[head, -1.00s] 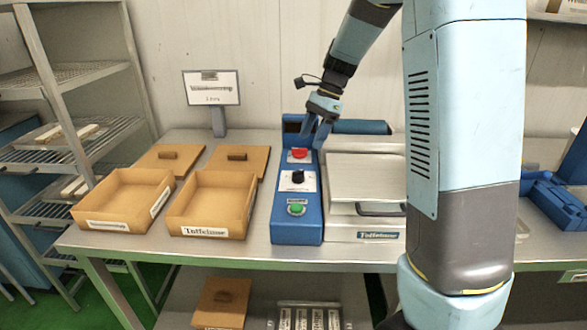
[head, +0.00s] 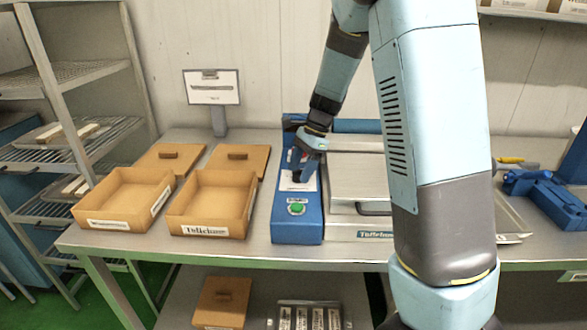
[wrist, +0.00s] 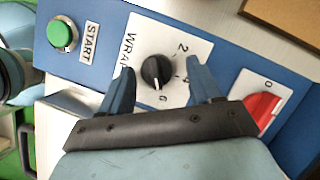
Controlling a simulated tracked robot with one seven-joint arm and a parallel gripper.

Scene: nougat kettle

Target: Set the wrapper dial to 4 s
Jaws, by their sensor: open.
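The wrapper dial (wrist: 157,71) is a round black knob on a white label plate (wrist: 138,42) in the wrist view. The plate carries the numbers 2 and 6, with another number partly behind a finger. The dial's white mark points down in the picture, toward the 6. My gripper (wrist: 160,66) is open, with one blue finger on each side of the dial and a visible gap to it.
A green START button (wrist: 62,35) lies beyond one finger and a red switch (wrist: 263,109) beyond the other. The metal wrapper machine (head: 355,170) stands right of the box. Open cardboard boxes (head: 212,232) stand to its left.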

